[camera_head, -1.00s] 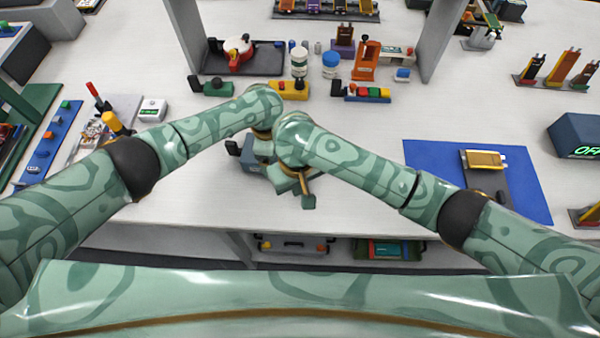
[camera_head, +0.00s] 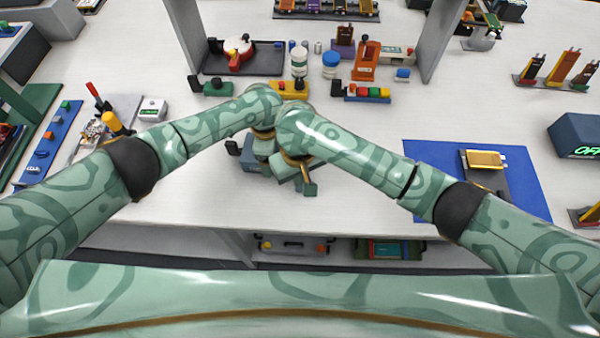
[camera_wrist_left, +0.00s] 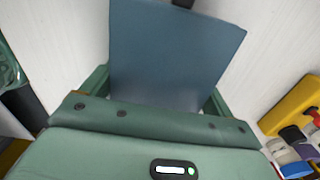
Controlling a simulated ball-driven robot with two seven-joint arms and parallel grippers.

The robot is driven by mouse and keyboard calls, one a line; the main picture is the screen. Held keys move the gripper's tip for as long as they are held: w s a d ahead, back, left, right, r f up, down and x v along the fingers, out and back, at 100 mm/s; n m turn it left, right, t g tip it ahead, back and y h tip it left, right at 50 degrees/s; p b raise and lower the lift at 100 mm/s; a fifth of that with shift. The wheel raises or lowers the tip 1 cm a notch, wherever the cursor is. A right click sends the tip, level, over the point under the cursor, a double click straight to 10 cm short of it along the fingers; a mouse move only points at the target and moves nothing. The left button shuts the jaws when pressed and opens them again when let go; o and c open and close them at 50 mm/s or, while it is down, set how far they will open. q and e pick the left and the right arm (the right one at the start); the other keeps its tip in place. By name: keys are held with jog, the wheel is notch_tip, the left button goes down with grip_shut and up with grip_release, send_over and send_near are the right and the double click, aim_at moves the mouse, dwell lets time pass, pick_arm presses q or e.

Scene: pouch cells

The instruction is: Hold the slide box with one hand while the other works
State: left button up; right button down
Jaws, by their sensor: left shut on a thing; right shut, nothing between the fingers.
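The slide box (camera_head: 252,166) is a blue-grey block on the white bench near its front edge, mostly hidden under my two wrists in the head view. In the left wrist view the slide box (camera_wrist_left: 175,50) stands between the green fingers. My left gripper (camera_wrist_left: 155,88) is shut on it. In the head view my left gripper (camera_head: 262,150) is partly covered by my right wrist. My right gripper (camera_head: 308,188) is shut and empty, just right of the box, its fingertips pointing toward the front edge. Whether it touches the box cannot be told.
A yellow block (camera_head: 289,88), green block (camera_head: 212,87) and white jars (camera_head: 299,63) stand behind my wrists. A blue mat (camera_head: 425,151) with a gold pouch cell (camera_head: 484,159) lies at right. Grey posts (camera_head: 437,40) flank the back. Bare bench lies between box and mat.

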jog(key=shift+w, duration=0.65)
notch_tip(320, 180, up, 6)
jog(key=s, duration=0.1)
jog(key=shift+s, duration=0.3)
pick_arm(q)
jog(key=o, duration=0.9)
jog(key=shift+o, duration=0.2)
jog(key=shift+r, duration=0.1)
